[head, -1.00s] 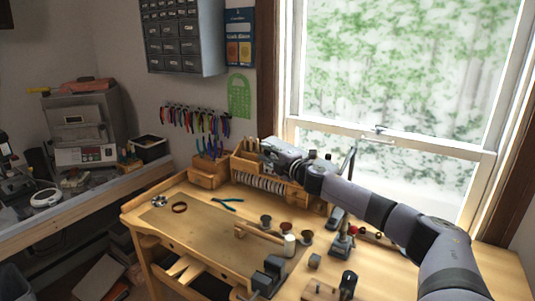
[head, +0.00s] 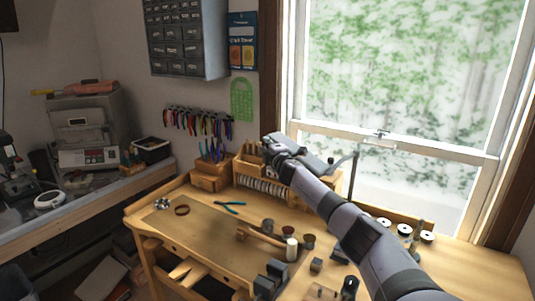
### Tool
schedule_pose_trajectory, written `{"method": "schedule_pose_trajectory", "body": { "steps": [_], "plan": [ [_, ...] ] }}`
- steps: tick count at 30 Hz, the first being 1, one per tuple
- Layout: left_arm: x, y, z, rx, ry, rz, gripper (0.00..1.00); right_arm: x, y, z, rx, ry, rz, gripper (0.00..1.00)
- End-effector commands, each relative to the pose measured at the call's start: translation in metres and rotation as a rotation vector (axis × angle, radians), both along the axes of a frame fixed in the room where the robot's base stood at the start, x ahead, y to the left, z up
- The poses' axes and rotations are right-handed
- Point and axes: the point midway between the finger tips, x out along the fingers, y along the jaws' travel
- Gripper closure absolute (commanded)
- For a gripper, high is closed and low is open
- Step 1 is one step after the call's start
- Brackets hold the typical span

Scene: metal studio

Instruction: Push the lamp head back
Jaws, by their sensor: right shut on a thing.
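The lamp stands at the back of the wooden workbench, in front of the window. Its thin dark post (head: 354,172) rises at the right, and its grey, flat, long head (head: 316,163) reaches left from the post, partly behind my right arm. My right gripper (head: 270,145) is at the left end of the lamp head, above the wooden rack, and is shut on it. The fingers are small and dark here, so the exact contact is hard to make out. My left gripper is not in view.
A wooden rack (head: 247,168) stands under my gripper. White-topped spools (head: 404,229) stand at the right. The bench's left part is mostly clear.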

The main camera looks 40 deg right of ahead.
Motion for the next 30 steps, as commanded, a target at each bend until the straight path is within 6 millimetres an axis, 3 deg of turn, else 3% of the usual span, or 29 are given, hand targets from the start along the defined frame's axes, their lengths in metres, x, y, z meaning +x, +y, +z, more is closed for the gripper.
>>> {"method": "schedule_pose_trajectory", "body": {
  "steps": [6,15,29,30],
  "plan": [
    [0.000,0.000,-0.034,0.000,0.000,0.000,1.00,0.017,-0.022,-0.004,-0.003,-0.006,-0.082,1.00],
    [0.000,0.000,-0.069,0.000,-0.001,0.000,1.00,0.029,-0.036,-0.002,-0.004,-0.001,-0.144,1.00],
    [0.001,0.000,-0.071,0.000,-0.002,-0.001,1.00,0.030,-0.037,0.000,-0.006,0.007,-0.155,1.00],
    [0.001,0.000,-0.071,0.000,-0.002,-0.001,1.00,0.030,-0.037,0.000,-0.006,0.007,-0.154,0.77]
  ]
}}
